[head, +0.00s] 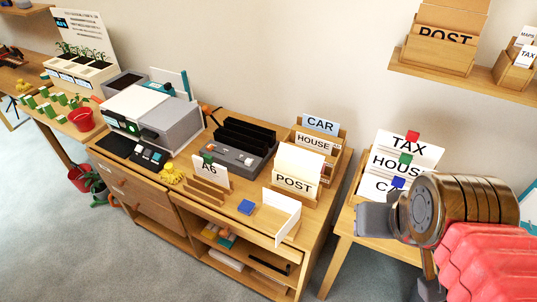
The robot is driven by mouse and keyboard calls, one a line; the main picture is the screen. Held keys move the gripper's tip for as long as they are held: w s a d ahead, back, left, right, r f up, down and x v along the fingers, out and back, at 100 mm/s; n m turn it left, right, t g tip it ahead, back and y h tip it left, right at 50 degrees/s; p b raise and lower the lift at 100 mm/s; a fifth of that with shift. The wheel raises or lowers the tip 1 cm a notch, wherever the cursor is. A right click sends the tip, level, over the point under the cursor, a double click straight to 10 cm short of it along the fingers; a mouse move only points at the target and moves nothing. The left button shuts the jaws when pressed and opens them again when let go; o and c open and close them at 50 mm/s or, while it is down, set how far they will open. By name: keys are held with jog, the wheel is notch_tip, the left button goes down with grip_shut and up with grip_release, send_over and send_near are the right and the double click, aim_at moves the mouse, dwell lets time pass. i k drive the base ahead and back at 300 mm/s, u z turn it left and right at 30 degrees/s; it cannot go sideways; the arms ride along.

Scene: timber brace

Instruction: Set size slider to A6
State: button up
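I cannot make out a slider labelled for size. A grey device with black upright slots (240,148) stands on the wooden cabinet, with small dark details on its front that are too small to read. A white card marked "A6" (209,169) stands in a wooden holder in front of it. To its left is a grey and white machine (155,112) with a small dark control panel (149,156). My arm comes in from the lower right. Its grey end parts are far right of these devices, touching none of them, and the fingertips are not clear.
Wooden holders with cards marked "CAR", "HOUSE" and "POST" (296,183) stand on the cabinet's right part. A blue block (245,207), a yellow item (172,175) and a white angled panel (282,216) are near the front edge. A side table holds "TAX" cards (407,142).

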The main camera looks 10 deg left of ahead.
aim_at(249, 162)
jog(key=z, duration=0.85)
jog(key=k, duration=0.85)
jog(key=u, duration=1.2)
jog(key=i, duration=1)
jog(key=u, duration=0.1)
